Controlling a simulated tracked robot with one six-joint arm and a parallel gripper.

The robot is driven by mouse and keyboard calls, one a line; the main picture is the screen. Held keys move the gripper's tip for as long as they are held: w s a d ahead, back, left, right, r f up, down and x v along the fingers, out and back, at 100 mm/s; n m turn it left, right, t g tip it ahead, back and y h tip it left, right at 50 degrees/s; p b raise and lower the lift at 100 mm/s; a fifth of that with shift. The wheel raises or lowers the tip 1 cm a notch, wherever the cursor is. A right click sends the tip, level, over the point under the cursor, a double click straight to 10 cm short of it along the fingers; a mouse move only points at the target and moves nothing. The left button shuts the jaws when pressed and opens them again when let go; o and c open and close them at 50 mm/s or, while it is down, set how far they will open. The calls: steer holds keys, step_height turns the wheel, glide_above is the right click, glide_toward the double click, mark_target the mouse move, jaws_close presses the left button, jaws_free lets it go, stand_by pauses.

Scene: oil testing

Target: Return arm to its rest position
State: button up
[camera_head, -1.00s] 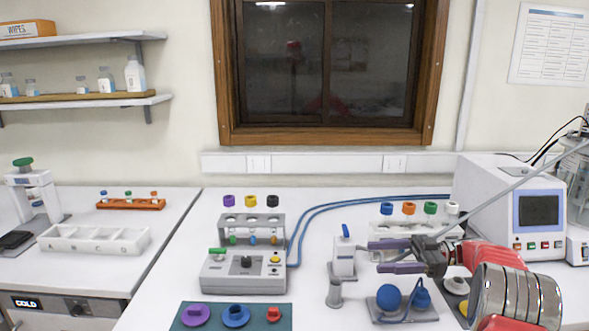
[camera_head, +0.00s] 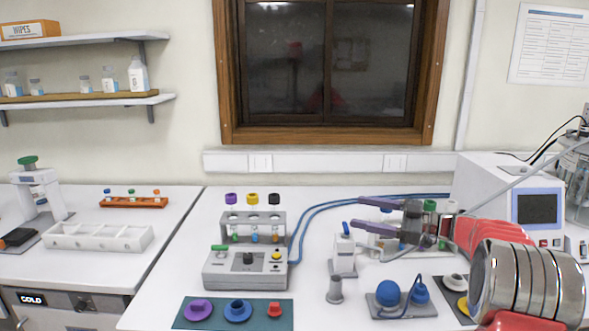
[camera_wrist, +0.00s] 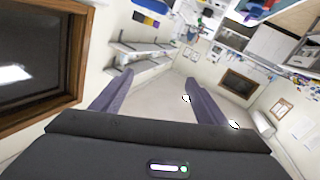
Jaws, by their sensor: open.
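My gripper (camera_head: 368,216) is above the right part of the white bench, in front of the rear rack of capped tubes. Its two purple fingers point left and stand apart with nothing between them. In the wrist view my gripper (camera_wrist: 152,90) also shows open and empty. That view looks out into the room, with the dark window at left. My red and silver arm comes in from the lower right and hides part of the bench and the white instrument.
A tube rack device (camera_head: 245,268) stands mid-bench. A white dispenser (camera_head: 343,252), a blue-bulb stand (camera_head: 388,293) and a teal mat (camera_head: 190,322) are in front. A white instrument with a screen (camera_head: 538,208) is at right. The window (camera_head: 330,75) is behind.

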steer(key=w+r+m+t+h, duration=0.2)
steer(key=r+m+t+h, duration=0.15)
steer(key=r, duration=0.25)
steer(key=w+r+m+t+h, duration=0.2)
steer(key=r+t+h, duration=0.1)
steer(key=r+t, duration=0.3)
steer(key=s+d+r+m+t+h, duration=0.1)
steer(key=s+d+r+m+h, duration=0.3)
steer(key=s+m+h, duration=0.4)
steer(key=s+a+f+m+g, duration=0.1)
steer(key=s+f+g, duration=0.3)
steer(key=s, duration=0.9)
steer(key=s+a+f+m+g+h, duration=0.1)
steer(key=s+a+f+g, duration=0.2)
steer(key=s+f, duration=0.8)
steer(key=s+a+f+m+g+h, duration=0.1)
steer(key=s+a+f+g, duration=0.2)
steer(key=s+f, duration=0.5)
steer(key=s+g, duration=0.1)
steer(key=s, duration=0.5)
steer(key=shift+s+a+f+g, duration=0.15)
steer(key=shift+s+a+g, duration=0.15)
steer(key=shift+a+g, duration=0.05)
steer(key=shift+c, duration=0.2)
